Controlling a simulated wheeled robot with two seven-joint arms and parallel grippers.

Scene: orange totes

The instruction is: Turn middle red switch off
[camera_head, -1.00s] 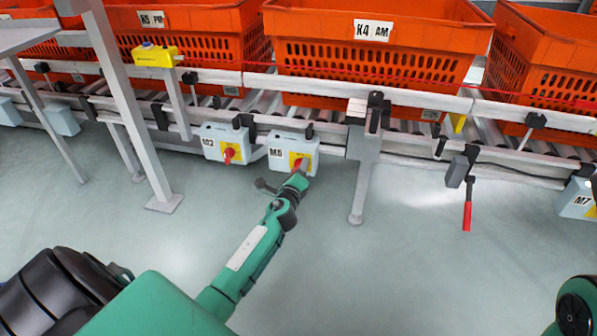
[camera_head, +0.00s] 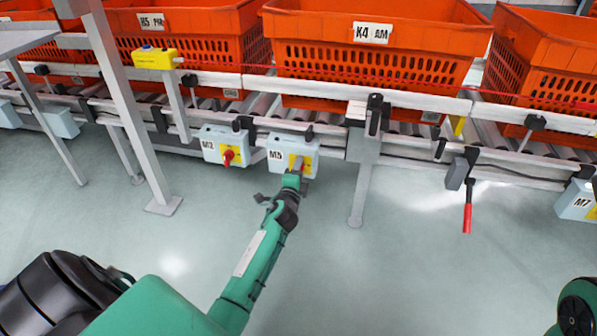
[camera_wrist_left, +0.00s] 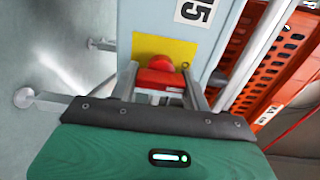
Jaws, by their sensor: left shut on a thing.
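The switch box M5 (camera_head: 277,156) hangs under the conveyor rail, with M2 to its left and M7 far to its right. Its yellow plate (camera_head: 308,162) shows beside my left gripper (camera_head: 297,170), which mostly hides the knob in the head view. In the left wrist view, the red knob (camera_wrist_left: 160,76) sits on the yellow plate (camera_wrist_left: 178,47), between the two fingers of my left gripper (camera_wrist_left: 160,92). The gripper is shut on the knob. The knob's exact turn angle is hard to tell. My right gripper is out of view.
Switch box M2 (camera_head: 213,143) with its red knob (camera_head: 228,157) is close on the left. A support leg (camera_head: 361,190) stands just right of M5. A red-handled lever (camera_head: 467,212) hangs farther right. Orange totes (camera_head: 375,60) sit on the conveyor above. The floor in front is clear.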

